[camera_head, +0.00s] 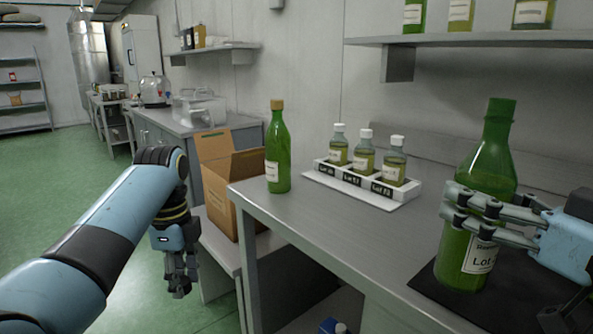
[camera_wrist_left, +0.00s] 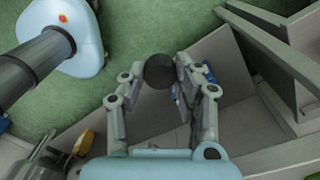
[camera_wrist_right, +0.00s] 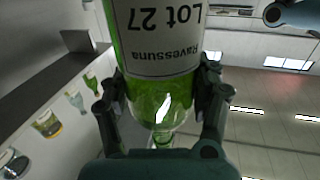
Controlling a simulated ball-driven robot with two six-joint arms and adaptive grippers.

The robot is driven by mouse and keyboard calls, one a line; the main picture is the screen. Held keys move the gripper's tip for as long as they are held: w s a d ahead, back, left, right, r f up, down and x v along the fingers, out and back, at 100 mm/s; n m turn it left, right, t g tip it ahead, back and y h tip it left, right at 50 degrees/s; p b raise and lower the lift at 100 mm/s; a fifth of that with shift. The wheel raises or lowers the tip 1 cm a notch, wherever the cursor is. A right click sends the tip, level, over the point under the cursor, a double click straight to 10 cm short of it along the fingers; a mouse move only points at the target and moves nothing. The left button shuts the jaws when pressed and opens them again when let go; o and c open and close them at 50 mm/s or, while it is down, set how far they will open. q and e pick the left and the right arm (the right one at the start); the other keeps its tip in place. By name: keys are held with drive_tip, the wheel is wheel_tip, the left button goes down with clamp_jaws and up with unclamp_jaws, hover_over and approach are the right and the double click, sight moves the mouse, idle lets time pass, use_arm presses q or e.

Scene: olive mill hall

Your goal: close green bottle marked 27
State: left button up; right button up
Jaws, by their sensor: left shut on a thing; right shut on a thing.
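The green bottle marked Lot 27 (camera_head: 496,150) stands upright on a dark mat (camera_head: 425,284) at the right of the bench. Its neck top shows no cap. Its label reads upside down in the right wrist view, where the bottle (camera_wrist_right: 158,98) fills the upper middle. My right gripper (camera_head: 452,203) is shut around the bottle's body. My left gripper (camera_head: 178,285) hangs low, left of the bench, away from the bottle. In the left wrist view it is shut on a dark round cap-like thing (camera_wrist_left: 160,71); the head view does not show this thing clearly.
A corked green bottle (camera_head: 277,150) stands at the bench's left end. A white rack (camera_head: 350,178) with several small labelled bottles sits behind. An open cardboard box (camera_head: 222,203) stands left on a lower surface. Shelf bottles are above. The bench's middle is clear.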

drive_tip(key=shift+s+a+r+n+y, duration=0.1)
drive_tip(key=shift+s+a+n+y, duration=0.05)
drive_tip(key=shift+s+a, duration=0.3)
drive_tip(key=shift+s+a+r+n+y, duration=0.15)
drive_tip(key=shift+s+a, duration=0.1)
drive_tip(key=shift+s, duration=0.3)
drive_tip(key=shift+w+f, duration=0.1)
drive_tip(key=w+a+f+n+g+y, duration=0.2)
drive_tip(key=a+n+g+y, duration=0.6)
drive_tip(key=a, duration=0.7)
drive_tip(key=shift+g, duration=0.8)
